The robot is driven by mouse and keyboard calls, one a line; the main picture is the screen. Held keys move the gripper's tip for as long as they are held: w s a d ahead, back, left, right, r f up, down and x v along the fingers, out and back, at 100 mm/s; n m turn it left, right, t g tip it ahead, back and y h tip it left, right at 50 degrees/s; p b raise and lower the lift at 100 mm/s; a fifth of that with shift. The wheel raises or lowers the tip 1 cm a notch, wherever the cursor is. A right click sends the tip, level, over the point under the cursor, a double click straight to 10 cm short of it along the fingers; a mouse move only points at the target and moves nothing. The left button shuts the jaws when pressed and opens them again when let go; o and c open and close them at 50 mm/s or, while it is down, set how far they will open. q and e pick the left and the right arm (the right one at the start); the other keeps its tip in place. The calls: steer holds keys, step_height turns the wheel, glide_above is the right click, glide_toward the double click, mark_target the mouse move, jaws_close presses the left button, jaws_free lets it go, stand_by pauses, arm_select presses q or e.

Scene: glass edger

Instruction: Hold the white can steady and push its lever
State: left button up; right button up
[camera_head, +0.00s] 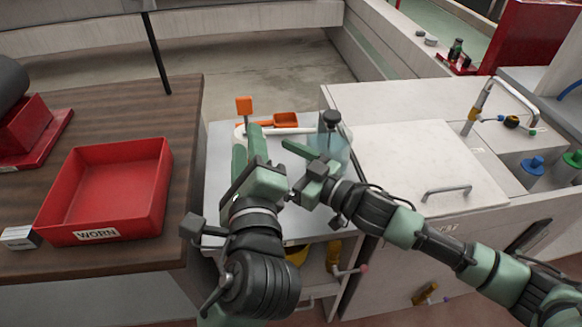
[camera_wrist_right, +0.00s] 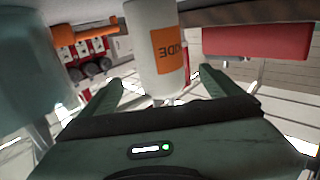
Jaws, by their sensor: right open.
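The white can (camera_wrist_right: 145,30) has an orange label and fills the middle of the right wrist view, where it appears upside down. It stands beyond and between the fingertips of my right gripper (camera_wrist_right: 163,90), which is open; I see no contact. In the head view the can is mostly hidden behind my left gripper (camera_head: 248,146). That gripper points away over the cart top, its two fingers apart. My right gripper also shows in the head view (camera_head: 296,160), reaching in from the right. An orange upright piece (camera_head: 244,105) shows just past the left fingers; I cannot tell whether it is the lever.
A translucent blue bottle (camera_head: 338,150) with a black cap stands close behind my right gripper. An orange scoop (camera_head: 286,120) lies at the cart's back. A red bin (camera_head: 60,228) marked WORN sits on the wooden table at left. A white counter (camera_head: 420,160) adjoins at right.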

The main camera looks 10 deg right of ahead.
steer(key=x, duration=0.7)
steer(key=shift+w+a, duration=0.2)
steer(key=shift+c, duration=0.2)
steer(key=c, duration=1.5)
steer(key=o, duration=0.9)
steer(key=shift+c, duration=0.2)
steer(key=c, duration=0.7)
